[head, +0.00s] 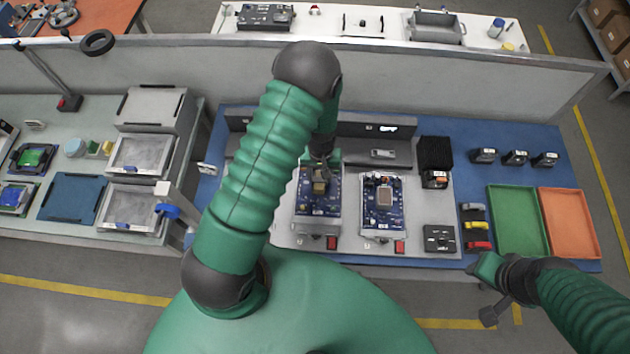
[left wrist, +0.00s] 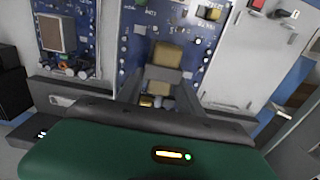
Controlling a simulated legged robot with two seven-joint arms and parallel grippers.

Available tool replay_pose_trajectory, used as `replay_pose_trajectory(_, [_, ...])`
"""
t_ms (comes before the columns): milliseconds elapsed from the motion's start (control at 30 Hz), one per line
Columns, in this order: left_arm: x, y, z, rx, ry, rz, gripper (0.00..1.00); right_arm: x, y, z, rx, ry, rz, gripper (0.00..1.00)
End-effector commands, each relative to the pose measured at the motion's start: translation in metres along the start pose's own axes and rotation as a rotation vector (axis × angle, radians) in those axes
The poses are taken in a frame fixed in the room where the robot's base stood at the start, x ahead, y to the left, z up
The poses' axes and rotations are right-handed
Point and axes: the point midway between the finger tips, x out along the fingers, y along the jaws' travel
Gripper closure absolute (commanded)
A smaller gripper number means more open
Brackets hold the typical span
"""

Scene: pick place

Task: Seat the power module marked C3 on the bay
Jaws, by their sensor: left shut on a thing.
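My left gripper (head: 321,168) is over the left blue circuit board (head: 318,207). It is shut on a small tan-and-grey block (head: 319,187), which could be the power module; no C3 mark is readable. In the left wrist view the block (left wrist: 163,74) is between the two fingers (left wrist: 160,92), low over the board (left wrist: 136,45). I cannot tell whether it touches the board, and the bay beneath is hidden. My right gripper (head: 489,268) is by the table's front edge, away from the boards; its jaws are unclear.
A second board (head: 382,203) with a large chip lies to the right. Black modules (head: 515,157) stand at the back right, near a green tray (head: 518,222) and an orange tray (head: 569,223). A black block with an orange part (head: 434,179) stands right of the second board.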

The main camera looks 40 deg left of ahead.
Motion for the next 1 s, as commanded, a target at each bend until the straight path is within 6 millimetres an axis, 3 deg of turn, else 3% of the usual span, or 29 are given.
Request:
replay_pose_trajectory(267, [0.011,0.001,-0.003,-0.004,0.001,0.0,1.0,0.009,0.0,0.002,-0.001,0.0,0.0,0.64])
replay_pose_trajectory(800, [0.065,0.001,-0.003,-0.004,0.001,0.0,1.0,0.05,0.0,0.012,0.0,0.0,0.0,0.64])
replay_pose_trajectory(1000, [0.075,0.001,-0.003,-0.004,0.002,0.0,1.0,0.057,0.0,0.013,0.0,0.0,0.0,0.64])
